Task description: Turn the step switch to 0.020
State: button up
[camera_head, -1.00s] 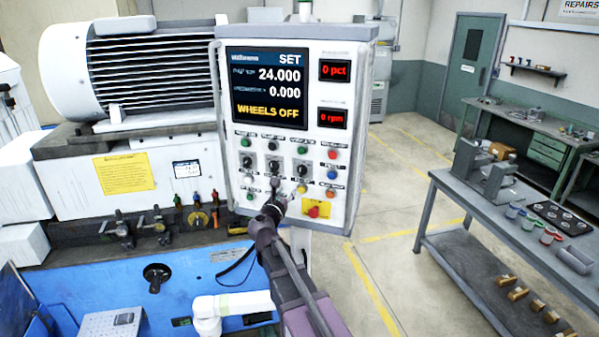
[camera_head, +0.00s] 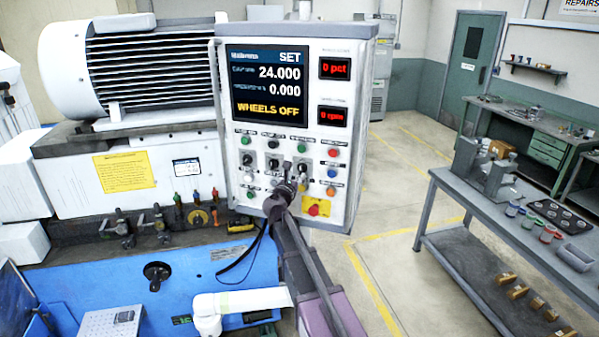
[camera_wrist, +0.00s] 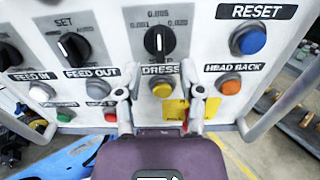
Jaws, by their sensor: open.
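The step switch, a black rotary knob (camera_wrist: 158,42) on a grey plate, is at the top middle of the wrist view. Its white mark stands about upright, toward the top label; the small numbers around it are hard to read. In the head view the knob (camera_head: 302,165) is at the right of a row of three. My gripper (camera_wrist: 159,98) is open and empty, its fingers either side of the yellow DRESS button and below the knob. In the head view my gripper (camera_head: 290,180) is in front of the panel's lower middle.
The control panel (camera_head: 232,185) shows SET, 24.000, 0.000 and WHEELS OFF. Near the knob are the SET knob (camera_wrist: 73,46), blue RESET button (camera_wrist: 248,40), orange HEAD BACK button (camera_wrist: 229,84) and a yellow plate with a red switch (camera_head: 314,210). Free floor lies right of the panel.

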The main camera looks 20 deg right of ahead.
aim_at(300, 170)
jog(key=shift+x, duration=2.25)
grip_shut()
